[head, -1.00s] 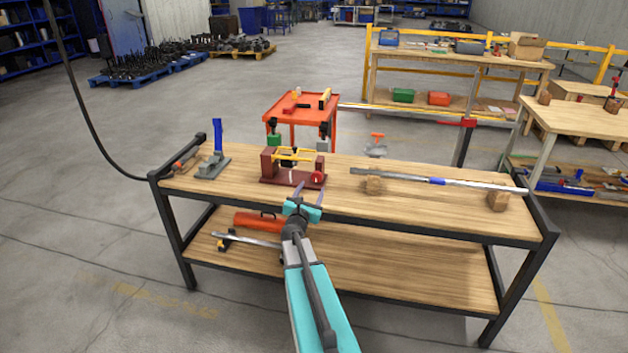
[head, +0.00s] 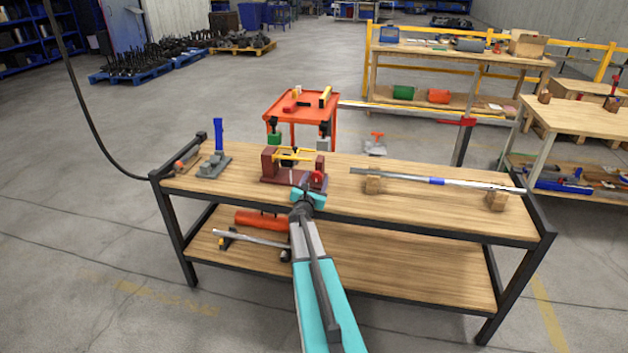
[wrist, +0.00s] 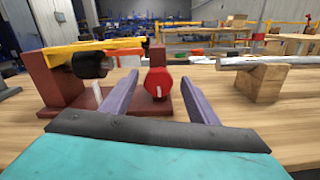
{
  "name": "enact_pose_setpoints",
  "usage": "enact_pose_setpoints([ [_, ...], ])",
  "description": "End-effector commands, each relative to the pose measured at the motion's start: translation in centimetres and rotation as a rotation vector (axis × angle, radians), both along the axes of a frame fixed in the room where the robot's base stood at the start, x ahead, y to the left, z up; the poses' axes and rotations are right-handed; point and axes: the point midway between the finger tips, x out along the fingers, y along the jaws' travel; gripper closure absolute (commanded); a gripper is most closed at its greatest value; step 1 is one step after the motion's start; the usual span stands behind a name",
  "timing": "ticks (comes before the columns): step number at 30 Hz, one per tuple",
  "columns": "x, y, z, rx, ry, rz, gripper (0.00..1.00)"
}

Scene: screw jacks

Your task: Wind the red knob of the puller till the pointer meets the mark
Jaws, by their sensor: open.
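The puller is a dark red frame (head: 270,163) on the workbench, with a yellow bar (head: 292,156) across its top. A black cylinder (wrist: 90,65) sits under the yellow bar to the left. My gripper (wrist: 156,98) is open, its two fingers pointing toward the knob, one on each side of it in the picture. I cannot tell whether the fingers touch it. The pointer and mark cannot be made out.
A metal bar (head: 410,178) rests on wooden blocks (head: 374,185) to the right on the bench. A grey fixture with a blue handle (head: 218,135) stands at the left. An orange cart (head: 285,103) is behind. The bench front (head: 400,203) is clear.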

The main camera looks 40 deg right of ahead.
Motion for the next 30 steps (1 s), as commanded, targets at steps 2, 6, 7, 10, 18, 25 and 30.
enact_pose_setpoints([
  [2,0.16,-0.22,0.02,0.000,0.000,0.000,0.46],
  [6,0.19,-0.29,0.01,0.000,0.000,0.000,0.46],
  [7,0.19,-0.29,0.01,0.000,0.000,0.000,0.46],
  [10,0.17,-0.28,0.01,0.000,0.000,0.000,0.46],
  [18,0.16,-0.28,0.00,0.000,0.000,0.000,0.80],
  [25,0.07,-0.31,-0.11,0.002,-0.005,-0.002,0.87],
  [30,-0.01,-0.35,-0.32,0.016,-0.027,-0.003,0.87],
])
